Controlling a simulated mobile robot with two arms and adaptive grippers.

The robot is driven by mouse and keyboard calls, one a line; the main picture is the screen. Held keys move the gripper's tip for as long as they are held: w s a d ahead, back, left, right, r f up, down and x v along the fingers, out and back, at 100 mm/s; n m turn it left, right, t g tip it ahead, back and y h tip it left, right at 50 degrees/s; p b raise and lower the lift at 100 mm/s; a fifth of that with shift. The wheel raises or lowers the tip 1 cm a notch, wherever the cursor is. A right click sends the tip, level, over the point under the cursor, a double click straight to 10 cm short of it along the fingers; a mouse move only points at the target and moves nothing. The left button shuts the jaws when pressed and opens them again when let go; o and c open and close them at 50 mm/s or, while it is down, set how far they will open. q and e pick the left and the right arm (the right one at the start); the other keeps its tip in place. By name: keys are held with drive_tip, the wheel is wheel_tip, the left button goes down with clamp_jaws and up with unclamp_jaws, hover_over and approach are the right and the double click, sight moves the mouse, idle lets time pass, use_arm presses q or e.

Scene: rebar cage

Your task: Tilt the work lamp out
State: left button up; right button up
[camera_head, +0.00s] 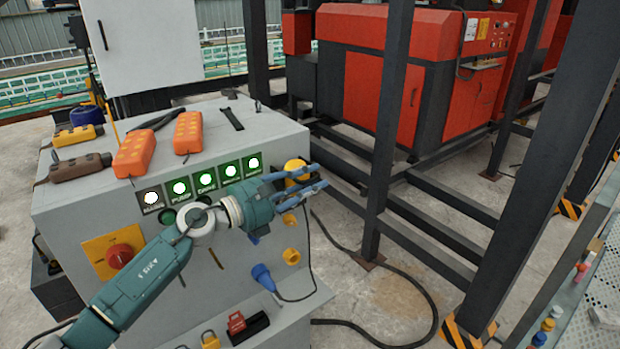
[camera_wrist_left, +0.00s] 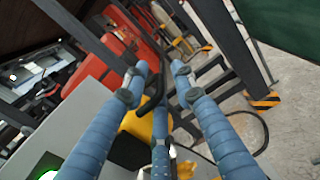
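My left gripper (camera_head: 316,180) reaches across the front of the grey control cabinet (camera_head: 230,140) to its right edge. Its blue fingers are spread in the left wrist view (camera_wrist_left: 160,75). A rounded yellow part (camera_head: 296,167) at the cabinet's right edge is partly hidden behind the fingers. A yellow body (camera_wrist_left: 138,124) and a curved black bar (camera_wrist_left: 155,92) show between the fingers in the left wrist view. I cannot tell whether they touch the fingers. No part is clearly recognisable as the work lamp; the yellow part may be it. My right gripper is not in view.
Orange (camera_head: 134,152) and brown (camera_head: 80,166) handheld controllers lie on the cabinet top. Lit green buttons (camera_head: 205,182), a red rotary switch (camera_head: 120,257) and a blue plug (camera_head: 264,277) are on its front. Dark steel posts (camera_head: 388,130) stand to the right. A black cable (camera_head: 420,290) lies on the floor.

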use_arm(q)
clamp_jaws()
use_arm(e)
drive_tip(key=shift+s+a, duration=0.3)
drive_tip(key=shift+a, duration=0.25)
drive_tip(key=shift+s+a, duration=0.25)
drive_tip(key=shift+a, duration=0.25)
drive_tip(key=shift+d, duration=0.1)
